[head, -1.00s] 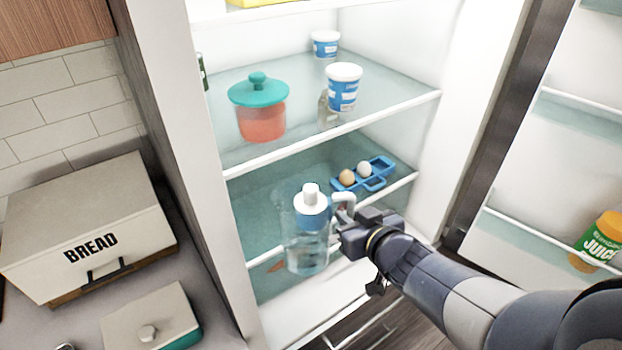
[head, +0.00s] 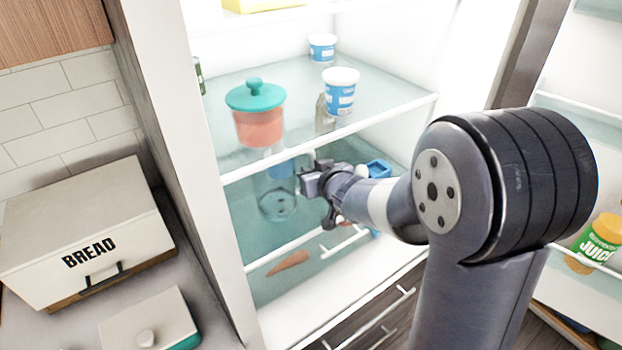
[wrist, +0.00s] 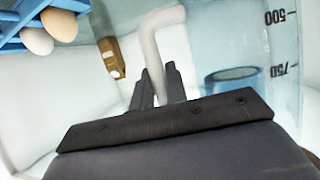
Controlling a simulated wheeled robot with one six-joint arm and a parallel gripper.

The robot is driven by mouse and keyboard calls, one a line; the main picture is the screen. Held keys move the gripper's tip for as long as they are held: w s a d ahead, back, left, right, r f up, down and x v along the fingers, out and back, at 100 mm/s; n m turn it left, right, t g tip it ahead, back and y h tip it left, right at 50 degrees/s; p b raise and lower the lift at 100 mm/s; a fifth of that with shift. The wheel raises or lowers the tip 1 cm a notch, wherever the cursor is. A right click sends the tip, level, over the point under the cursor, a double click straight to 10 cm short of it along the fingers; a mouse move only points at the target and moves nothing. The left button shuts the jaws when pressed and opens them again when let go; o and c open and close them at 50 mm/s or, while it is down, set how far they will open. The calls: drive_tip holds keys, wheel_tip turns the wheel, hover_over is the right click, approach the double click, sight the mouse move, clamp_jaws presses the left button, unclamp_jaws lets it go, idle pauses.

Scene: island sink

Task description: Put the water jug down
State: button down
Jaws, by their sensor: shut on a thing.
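The water jug (head: 277,205) is clear with a blue band near its top. In the head view it is inside the fridge over the middle glass shelf, partly seen through the shelf above. My gripper (head: 312,180) is at its right side, shut on its handle. In the wrist view the pale handle (wrist: 168,50) stands between the fingers of my gripper (wrist: 158,88), and the clear jug wall (wrist: 240,40) with volume marks is to the right. I cannot tell whether the jug's base touches the shelf.
A blue egg holder (head: 378,169) is right of my gripper; its eggs (wrist: 62,25) show in the wrist view. A teal-lidded container (head: 257,125) and a blue-white tub (head: 340,95) stand on the shelf above. A carrot (head: 288,263) lies below.

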drive_tip(key=shift+w+a, duration=0.2)
drive_tip(key=shift+w, duration=0.15)
drive_tip(key=shift+f, duration=1.7)
drive_tip(key=shift+f, duration=0.15)
drive_tip(key=c, duration=1.4)
unclamp_jaws()
drive_tip(key=shift+s, duration=0.1)
drive_tip(key=shift+r, duration=0.2)
drive_tip(key=v, duration=1.2)
